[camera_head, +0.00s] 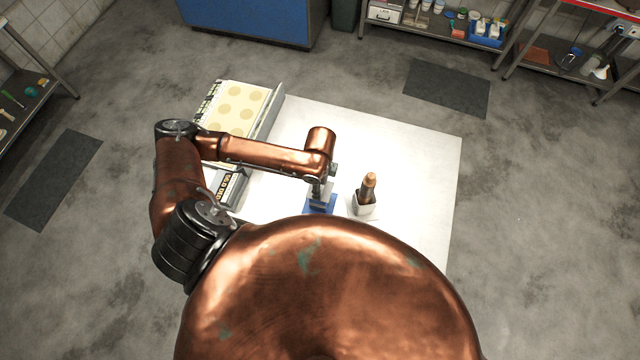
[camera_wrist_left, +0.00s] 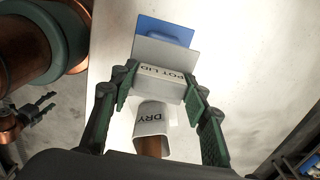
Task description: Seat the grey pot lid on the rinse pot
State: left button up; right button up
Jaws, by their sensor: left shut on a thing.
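My left gripper (camera_head: 318,192) is over the front part of the white table. In the left wrist view its green-padded fingers (camera_wrist_left: 160,98) are on either side of the grey pot lid's pale block (camera_wrist_left: 162,82), marked "POT LID", and shut on it. A flat grey plate (camera_wrist_left: 165,55) shows just beyond the block, and a blue piece (camera_wrist_left: 165,31) beyond that. The blue piece also shows under the gripper in the head view (camera_head: 320,207). I cannot make out a rinse pot. Dark claw-like fingers, apparently my right gripper (camera_wrist_left: 36,110), show small at left.
A white holder marked "DRY" (camera_wrist_left: 152,118) with a copper-brown upright piece (camera_head: 369,185) stands just right of the left gripper. A board with pale yellow discs (camera_head: 235,110) and a dark lettered panel (camera_head: 230,188) are at the table's left. The table's right part (camera_head: 415,170) is clear.

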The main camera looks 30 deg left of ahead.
pick_arm(q)
jog(key=shift+f, duration=0.55)
dwell(0.6)
jog(key=o, duration=1.9)
jog(key=shift+o, duration=0.2)
jog(key=o, duration=0.3)
jog(key=shift+r, duration=0.1)
jog(key=shift+r+p, duration=3.75)
jog(key=shift+p, duration=0.85)
jog(key=shift+r+p, duration=0.65)
jog(key=shift+r, duration=0.55)
